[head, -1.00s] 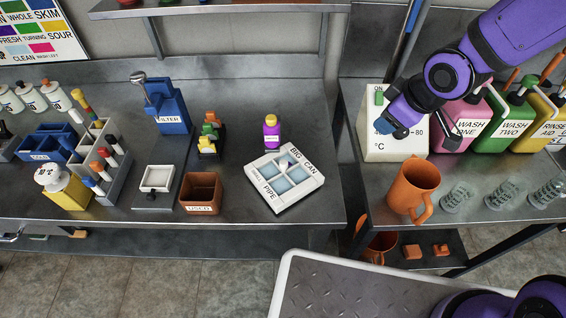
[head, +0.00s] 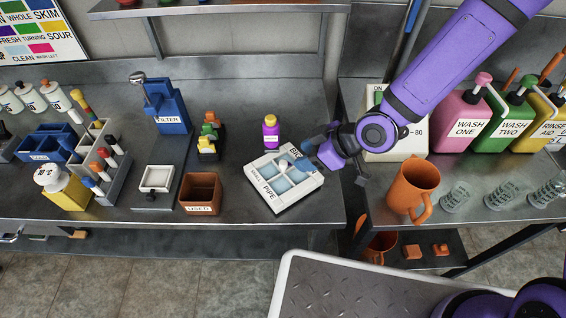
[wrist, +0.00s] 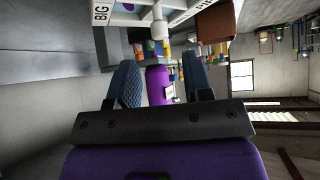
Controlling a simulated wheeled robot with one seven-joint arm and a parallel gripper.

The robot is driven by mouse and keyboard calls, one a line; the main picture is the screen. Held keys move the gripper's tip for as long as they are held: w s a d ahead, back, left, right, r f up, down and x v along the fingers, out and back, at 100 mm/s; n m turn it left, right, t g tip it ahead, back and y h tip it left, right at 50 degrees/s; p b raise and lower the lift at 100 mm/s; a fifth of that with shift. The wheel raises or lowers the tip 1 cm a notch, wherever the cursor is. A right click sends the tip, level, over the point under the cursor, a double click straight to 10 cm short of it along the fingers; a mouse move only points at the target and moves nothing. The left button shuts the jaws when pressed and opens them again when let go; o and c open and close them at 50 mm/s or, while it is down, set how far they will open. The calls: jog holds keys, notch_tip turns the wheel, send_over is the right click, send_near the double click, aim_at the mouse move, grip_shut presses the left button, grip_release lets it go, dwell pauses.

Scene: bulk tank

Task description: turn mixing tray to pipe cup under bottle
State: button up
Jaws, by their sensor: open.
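The white mixing tray (head: 284,203) lies on the left bench with four pale blue cups and lettered edges. The PIPE label faces front left; the BIG label is at the back right, and the lettering beside it is hidden by my gripper. The purple bottle (head: 271,133) with a yellow cap stands upright just behind the tray. My gripper (head: 308,165) is open over the tray's back right side; I cannot tell whether it touches. In the wrist view, part of the tray (wrist: 125,19) shows at the top, and a purple shape shows between the open fingers (wrist: 160,75).
A brown USED bin (head: 201,190) and a small white tray (head: 157,178) stand to the left. A blue filter holder (head: 168,108) is behind them. An orange jug (head: 411,187) and coil springs stand on the right bench. Bare bench lies in front of the tray.

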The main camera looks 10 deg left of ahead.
aim_at(283, 162)
jog(key=x, duration=0.8)
jog(key=shift+a+f, duration=0.1)
jog(key=shift+f, duration=0.05)
grip_shut()
